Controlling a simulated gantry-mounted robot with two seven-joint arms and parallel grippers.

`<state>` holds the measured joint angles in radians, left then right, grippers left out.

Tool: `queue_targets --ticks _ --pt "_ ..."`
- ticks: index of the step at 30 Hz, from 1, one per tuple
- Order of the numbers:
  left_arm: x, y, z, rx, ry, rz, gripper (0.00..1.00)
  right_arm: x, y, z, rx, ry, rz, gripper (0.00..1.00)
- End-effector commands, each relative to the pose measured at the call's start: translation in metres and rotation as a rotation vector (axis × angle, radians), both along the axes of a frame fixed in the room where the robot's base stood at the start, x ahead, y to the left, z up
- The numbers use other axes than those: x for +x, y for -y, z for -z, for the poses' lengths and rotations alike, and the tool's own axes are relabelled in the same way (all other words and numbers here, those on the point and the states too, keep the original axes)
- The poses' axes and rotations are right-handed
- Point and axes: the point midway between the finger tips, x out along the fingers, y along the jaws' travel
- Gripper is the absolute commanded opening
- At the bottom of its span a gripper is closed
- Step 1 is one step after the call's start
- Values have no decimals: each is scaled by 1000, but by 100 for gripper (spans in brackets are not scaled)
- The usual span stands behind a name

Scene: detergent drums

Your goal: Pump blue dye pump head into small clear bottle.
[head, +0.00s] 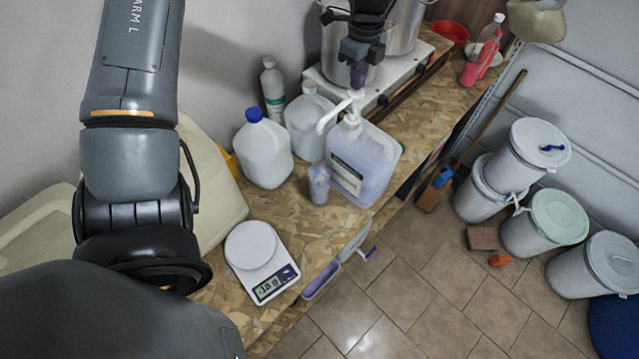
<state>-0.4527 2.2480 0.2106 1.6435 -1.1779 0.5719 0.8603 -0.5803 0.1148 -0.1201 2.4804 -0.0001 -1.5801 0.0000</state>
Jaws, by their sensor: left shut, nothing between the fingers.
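A translucent jug of pale blue-violet liquid (368,168) stands near the front edge of the wooden bench. Its white pump head (351,121) is on top, with the spout reaching to the left. A small clear bottle (319,185), tinted violet, stands upright just left of the jug, below the spout in the picture. I cannot tell whether its mouth is exactly under the spout tip. My left gripper (358,76) points down from the top of the view, shut and empty, close above the pump head. I cannot tell whether it touches it. My right gripper is out of view.
A white scale (254,250) lies at the bench's near end. White jugs (263,152) and a green-labelled bottle (272,90) stand behind the small bottle. A steel pot (405,25) sits on a burner at the back. Lidded drums (525,155) stand on the tiled floor at right.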

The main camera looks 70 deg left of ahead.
Motion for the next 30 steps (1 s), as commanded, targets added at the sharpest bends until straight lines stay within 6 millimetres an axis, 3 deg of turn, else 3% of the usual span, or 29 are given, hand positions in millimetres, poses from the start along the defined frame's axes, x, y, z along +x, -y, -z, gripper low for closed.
queue_targets --ticks 25,30 --pt "-1 0 54 0 -3 0 0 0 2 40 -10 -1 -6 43" --pt "-1 0 51 0 -2 0 0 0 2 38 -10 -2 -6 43"
